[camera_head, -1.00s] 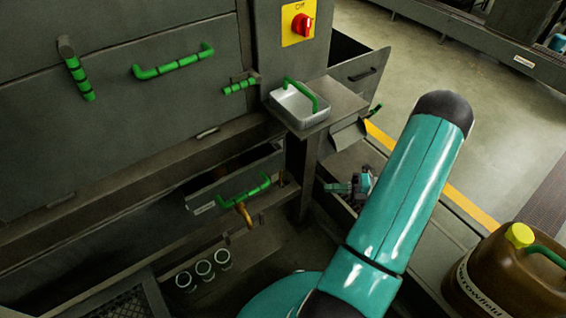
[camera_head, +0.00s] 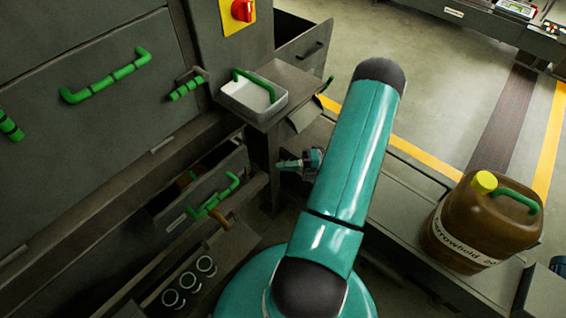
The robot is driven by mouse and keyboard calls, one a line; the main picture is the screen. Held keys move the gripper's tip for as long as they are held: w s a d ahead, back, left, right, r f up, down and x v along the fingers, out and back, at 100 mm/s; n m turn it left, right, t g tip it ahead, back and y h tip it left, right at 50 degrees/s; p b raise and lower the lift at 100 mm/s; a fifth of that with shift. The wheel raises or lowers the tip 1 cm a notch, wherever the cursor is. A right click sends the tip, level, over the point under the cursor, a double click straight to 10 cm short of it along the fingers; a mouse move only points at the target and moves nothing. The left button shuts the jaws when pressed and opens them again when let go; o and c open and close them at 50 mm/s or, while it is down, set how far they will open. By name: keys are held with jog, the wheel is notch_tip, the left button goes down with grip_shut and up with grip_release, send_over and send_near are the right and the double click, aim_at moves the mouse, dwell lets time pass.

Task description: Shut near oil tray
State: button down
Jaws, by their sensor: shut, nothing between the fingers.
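The near oil tray (camera_head: 230,168) is a dark grey drawer low on the machine at left. It stands pulled out, with a green bar handle (camera_head: 212,197) on its front and a dark hollow behind the front. My gripper (camera_head: 281,165) shows small, teal and dark, to the right of the tray and apart from it, pointing left. Its fingers look shut and empty. My teal arm hides part of the view beside it.
A white pan with a green handle (camera_head: 262,100) sits on a ledge above. Another drawer (camera_head: 303,46) stands open behind it. Several pale cups (camera_head: 188,280) stand below the tray. A brown jerrycan (camera_head: 480,225) stands at right. Open floor lies beyond.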

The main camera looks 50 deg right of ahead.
aim_at(241, 162)
jog(key=shift+w+a, duration=0.8)
jog(key=shift+w, duration=0.7)
jog(key=shift+w+a, duration=0.8)
jog(key=shift+w, duration=0.65)
jog(key=shift+w+a, duration=0.8)
jog(key=shift+w, duration=0.7)
